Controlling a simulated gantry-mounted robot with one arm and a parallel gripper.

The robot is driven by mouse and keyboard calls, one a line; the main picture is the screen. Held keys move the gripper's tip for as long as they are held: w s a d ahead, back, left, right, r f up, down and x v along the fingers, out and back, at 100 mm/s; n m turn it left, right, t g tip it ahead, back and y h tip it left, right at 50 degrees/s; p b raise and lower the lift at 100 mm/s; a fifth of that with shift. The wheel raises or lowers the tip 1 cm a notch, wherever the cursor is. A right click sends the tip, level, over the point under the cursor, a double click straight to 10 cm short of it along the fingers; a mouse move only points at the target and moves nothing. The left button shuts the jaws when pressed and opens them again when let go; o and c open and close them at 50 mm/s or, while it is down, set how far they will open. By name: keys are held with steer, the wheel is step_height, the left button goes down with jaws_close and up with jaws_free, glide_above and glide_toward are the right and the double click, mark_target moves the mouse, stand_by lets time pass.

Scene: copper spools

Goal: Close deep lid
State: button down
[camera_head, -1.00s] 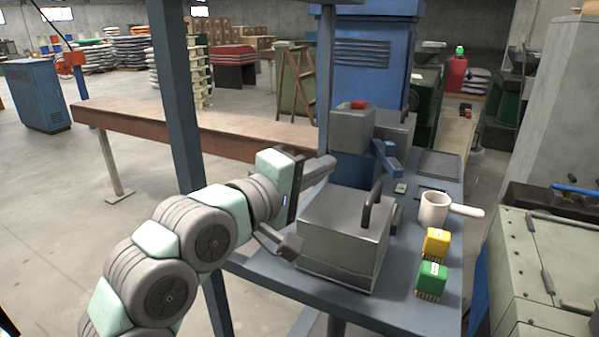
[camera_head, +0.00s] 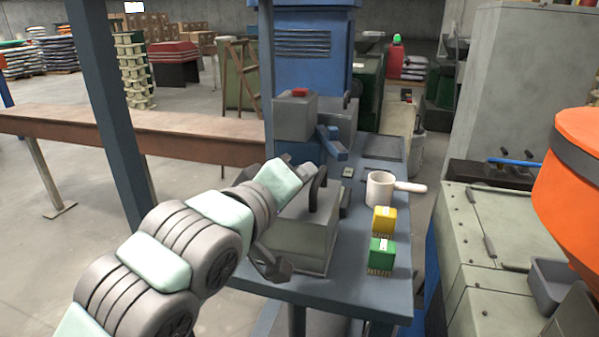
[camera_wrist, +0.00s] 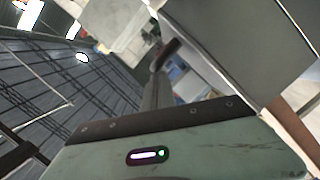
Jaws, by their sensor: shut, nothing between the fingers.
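A grey metal box with a deep lid (camera_head: 308,236) stands on the blue-grey table, with a dark arched handle (camera_head: 318,188) on top. The lid looks down on the box in the head view, but my arm covers its left side, so I cannot tell whether it is fully seated. My wrist is over the box's upper left, beside the handle. My gripper is mostly hidden there; the wrist view shows its shut, empty fingers (camera_wrist: 164,62) with a dark tip, near a large grey panel. I cannot tell whether they touch it.
To the right on the table (camera_head: 345,285) are a white mug-like pot (camera_head: 380,189), a yellow block (camera_head: 383,221) and a green block (camera_head: 381,255). A grey machine with a red top (camera_head: 295,117) stands behind. An orange object (camera_head: 575,190) is at far right.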

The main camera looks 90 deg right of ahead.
stand_by(0.3)
step_height(320, 180, up, 20)
steer(key=p, duration=0.5)
